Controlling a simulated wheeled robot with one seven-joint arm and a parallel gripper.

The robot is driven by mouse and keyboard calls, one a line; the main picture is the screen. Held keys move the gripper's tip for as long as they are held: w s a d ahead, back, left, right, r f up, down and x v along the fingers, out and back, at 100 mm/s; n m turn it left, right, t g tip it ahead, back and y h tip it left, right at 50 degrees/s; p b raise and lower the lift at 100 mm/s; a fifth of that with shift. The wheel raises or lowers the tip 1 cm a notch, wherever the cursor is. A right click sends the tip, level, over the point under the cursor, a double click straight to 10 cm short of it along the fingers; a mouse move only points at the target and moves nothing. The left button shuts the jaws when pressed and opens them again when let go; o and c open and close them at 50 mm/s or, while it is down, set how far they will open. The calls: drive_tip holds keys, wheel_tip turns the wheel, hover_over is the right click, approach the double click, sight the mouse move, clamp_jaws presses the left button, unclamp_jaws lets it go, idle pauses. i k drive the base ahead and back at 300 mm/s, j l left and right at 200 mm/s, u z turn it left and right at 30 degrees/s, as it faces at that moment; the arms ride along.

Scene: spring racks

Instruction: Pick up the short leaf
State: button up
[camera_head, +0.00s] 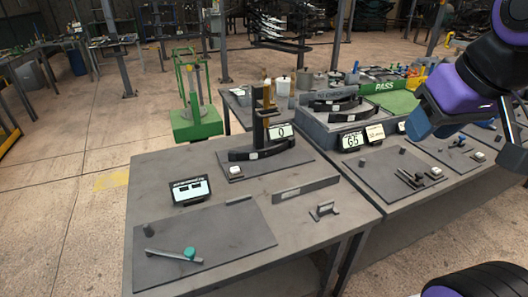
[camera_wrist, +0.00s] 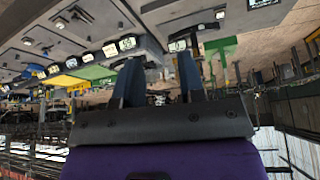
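Dark curved leaves lie in the grey "TO CHECK" tray (camera_head: 308,121) at the back right: a front leaf (camera_head: 337,105) and another just behind it. A longer dark curved leaf (camera_head: 240,154) rests at the foot of the upright press on the near table. I cannot tell for certain which one is the short leaf. My gripper (camera_head: 425,122) is raised at the right, right of the tray and apart from the leaves. In the wrist view its two blue fingers (camera_wrist: 160,65) stand apart with nothing between them.
The near table (camera_head: 160,190) carries a display (camera_head: 190,190), a flat grey bar (camera_head: 305,188), a small handled block (camera_head: 323,209) and a mat with a teal-knobbed lever (camera_head: 174,256). A green PASS tray (camera_head: 392,98) lies behind my gripper. Open floor is at the left.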

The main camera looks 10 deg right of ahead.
sight(233, 156)
drive_tip(key=i+l+u, duration=0.25)
drive_tip(key=u, duration=0.15)
drive_tip(key=i+l+u, duration=0.25)
drive_tip(key=l+u, duration=0.15)
